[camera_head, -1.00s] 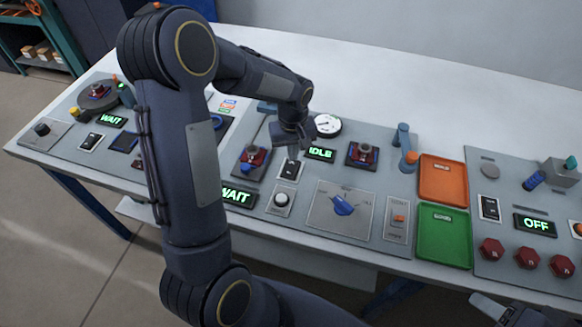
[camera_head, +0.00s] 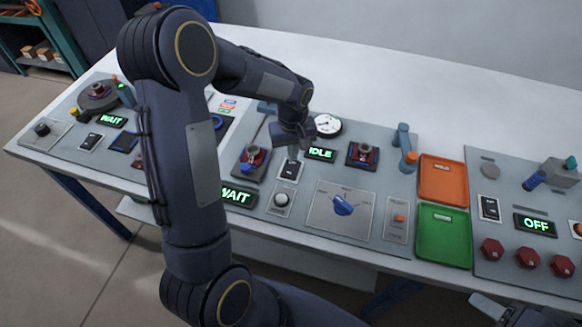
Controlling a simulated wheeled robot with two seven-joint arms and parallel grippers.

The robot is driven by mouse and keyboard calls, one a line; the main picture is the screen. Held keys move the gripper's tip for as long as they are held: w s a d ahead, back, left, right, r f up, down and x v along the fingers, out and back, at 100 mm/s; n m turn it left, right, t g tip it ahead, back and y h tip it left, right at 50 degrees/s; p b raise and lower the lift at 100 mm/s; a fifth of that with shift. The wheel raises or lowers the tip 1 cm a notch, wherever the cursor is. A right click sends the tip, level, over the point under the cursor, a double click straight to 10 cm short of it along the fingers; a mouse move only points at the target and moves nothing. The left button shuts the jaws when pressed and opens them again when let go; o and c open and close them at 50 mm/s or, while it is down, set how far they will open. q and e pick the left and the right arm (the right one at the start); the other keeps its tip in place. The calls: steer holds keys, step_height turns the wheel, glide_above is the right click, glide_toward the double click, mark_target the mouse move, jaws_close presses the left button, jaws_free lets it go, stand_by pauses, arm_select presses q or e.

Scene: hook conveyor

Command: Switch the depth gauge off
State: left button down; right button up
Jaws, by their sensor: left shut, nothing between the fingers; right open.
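A black rocker switch (camera_head: 289,171) on a pale plate sits in the middle panel, beside a display (camera_head: 320,154) reading IDLE. A round white dial gauge (camera_head: 328,124) stands behind that display; I cannot read a label tying the switch to it. My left gripper (camera_head: 292,155) points down, shut and empty, right at the top end of the switch. Whether its tips touch the switch I cannot tell, and the switch's position is too small to read. My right gripper (camera_head: 486,304) is only partly in view at the bottom right, open and away from the panels.
In front are a white knob (camera_head: 282,200) and a blue dial knob (camera_head: 343,204). Orange (camera_head: 461,183) and green (camera_head: 462,235) trays lie right. Another display (camera_head: 535,225) reads OFF. The table's back strip is clear.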

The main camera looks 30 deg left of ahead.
mark_target(292, 164)
arm_select(q)
steer(key=shift+f+b, duration=0.8)
steer(key=shift+f, duration=0.15)
stand_by(0.8)
steer(key=shift+r+p, duration=2.55)
steer(key=shift+r, duration=0.95)
steer(key=s+d+r+m+t+h, duration=0.2)
steer(key=s+r+m+t, duration=0.1)
steer(key=s+r, duration=0.7)
steer(key=s+d+r+m+t+h, duration=0.1)
steer(key=s+d+m, duration=0.3)
steer(key=s, duration=0.8)
steer(key=shift+d+r+t+h, duration=0.4)
steer(key=shift+d+r+t, duration=0.25)
steer(key=shift+r+t, duration=0.15)
